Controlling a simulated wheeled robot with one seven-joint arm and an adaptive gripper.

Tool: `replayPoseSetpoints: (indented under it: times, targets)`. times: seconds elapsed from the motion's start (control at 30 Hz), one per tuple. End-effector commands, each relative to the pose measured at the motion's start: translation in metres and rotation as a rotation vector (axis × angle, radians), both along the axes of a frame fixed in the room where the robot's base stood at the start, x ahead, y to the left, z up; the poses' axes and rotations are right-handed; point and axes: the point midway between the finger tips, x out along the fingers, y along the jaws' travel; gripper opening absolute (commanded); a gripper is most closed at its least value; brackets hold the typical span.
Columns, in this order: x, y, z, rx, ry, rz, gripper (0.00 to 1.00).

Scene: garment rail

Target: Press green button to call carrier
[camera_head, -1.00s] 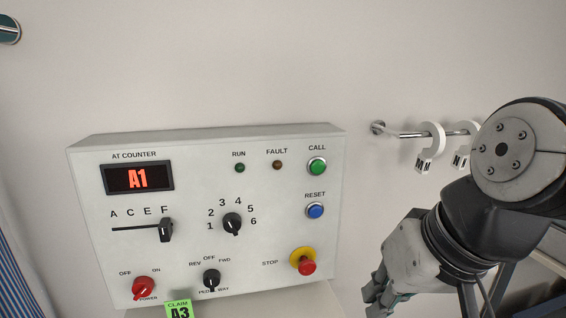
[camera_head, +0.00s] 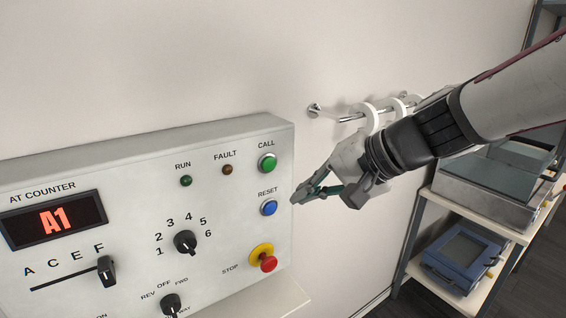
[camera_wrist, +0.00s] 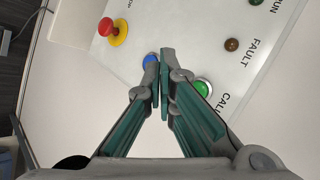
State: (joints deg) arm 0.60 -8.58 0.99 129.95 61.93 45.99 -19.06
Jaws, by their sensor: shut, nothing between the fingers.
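The green CALL button (camera_head: 267,163) is at the upper right of the grey control panel (camera_head: 225,150). It also shows in the wrist view (camera_wrist: 203,88), just right of the fingertips. The blue RESET button (camera_head: 268,207) sits below it; in the wrist view it is partly hidden behind the fingertips (camera_wrist: 150,61). My gripper (camera_head: 297,198) is shut and empty, its tips off the panel's right edge, at about the height of RESET in the head view. The display (camera_head: 53,219) reads A1. The RUN lamp (camera_head: 186,181) and FAULT lamp (camera_head: 228,169) look dark.
A red stop knob on yellow (camera_head: 266,258) sticks out below RESET. A wall rail (camera_head: 350,117) with white ring tags (camera_head: 371,117) is behind my wrist. A shelf (camera_head: 480,221) with a blue box (camera_head: 460,256) stands at the right.

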Motion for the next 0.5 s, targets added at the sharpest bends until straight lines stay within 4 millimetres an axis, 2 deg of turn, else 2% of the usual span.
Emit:
replayPoseSetpoints:
  times: [0.27,0.5]
  targets:
    - [0.002,0.001,0.0,-0.002,0.0,0.002,0.0]
    - [0.021,0.014,-0.001,-0.002,0.0,0.002,0.0]
